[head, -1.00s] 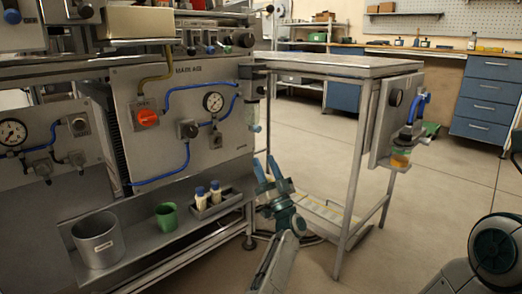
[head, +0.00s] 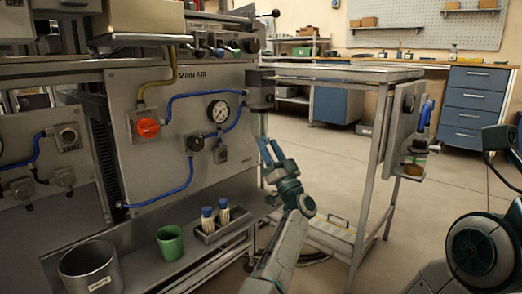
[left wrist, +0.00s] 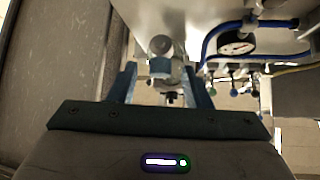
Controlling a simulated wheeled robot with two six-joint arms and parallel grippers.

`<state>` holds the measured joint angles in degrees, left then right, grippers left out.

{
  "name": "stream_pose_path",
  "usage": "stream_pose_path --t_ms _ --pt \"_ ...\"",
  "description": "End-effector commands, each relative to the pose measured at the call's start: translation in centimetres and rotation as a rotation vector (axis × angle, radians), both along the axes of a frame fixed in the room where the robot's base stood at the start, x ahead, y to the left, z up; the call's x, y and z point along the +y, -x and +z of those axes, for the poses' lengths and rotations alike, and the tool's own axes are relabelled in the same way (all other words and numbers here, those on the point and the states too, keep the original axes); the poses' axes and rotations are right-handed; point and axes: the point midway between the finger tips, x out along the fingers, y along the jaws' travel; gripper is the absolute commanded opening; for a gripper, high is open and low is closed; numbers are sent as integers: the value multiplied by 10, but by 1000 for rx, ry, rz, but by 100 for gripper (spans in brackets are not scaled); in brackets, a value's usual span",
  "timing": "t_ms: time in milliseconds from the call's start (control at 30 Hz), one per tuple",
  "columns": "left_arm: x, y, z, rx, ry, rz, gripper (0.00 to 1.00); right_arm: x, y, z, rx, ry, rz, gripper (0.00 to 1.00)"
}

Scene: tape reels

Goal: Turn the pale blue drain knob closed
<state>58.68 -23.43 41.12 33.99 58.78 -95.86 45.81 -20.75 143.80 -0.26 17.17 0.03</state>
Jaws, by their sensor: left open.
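The pale blue drain knob (left wrist: 161,67) shows in the left wrist view as a small pale blue cap under a round grey filter bowl (left wrist: 161,45). It lies in the gap between my left fingers, towards their far ends; I cannot tell whether they touch it. My left gripper (left wrist: 164,85) is open. In the head view my left gripper (head: 272,148) points up beside the panel's right edge, just below the filter's dark body (head: 260,90). The knob is not clear in that view. My right gripper is out of view; only part of my right arm shows.
The steel panel holds a red knob (head: 148,128), a gauge (head: 219,111) and blue hoses. A lower shelf carries a grey bin (head: 90,272), a green cup (head: 170,243) and a bottle tray (head: 222,226). A side table (head: 340,74) stands right of my left gripper.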

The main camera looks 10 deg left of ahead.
Motion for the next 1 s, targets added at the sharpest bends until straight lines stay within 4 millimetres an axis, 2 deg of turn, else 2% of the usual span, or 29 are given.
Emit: stream_pose_path --t_ms 267,500,767,1000 --pt "-1 0 1 0 0 -1 44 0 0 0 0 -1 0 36" --pt "-1 0 1 0 0 -1 0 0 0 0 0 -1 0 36" --pt "-2 -2 -1 -37 27 -2 0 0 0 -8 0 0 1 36" --pt "-4 -4 -5 -146 104 -3 0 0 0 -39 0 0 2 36"
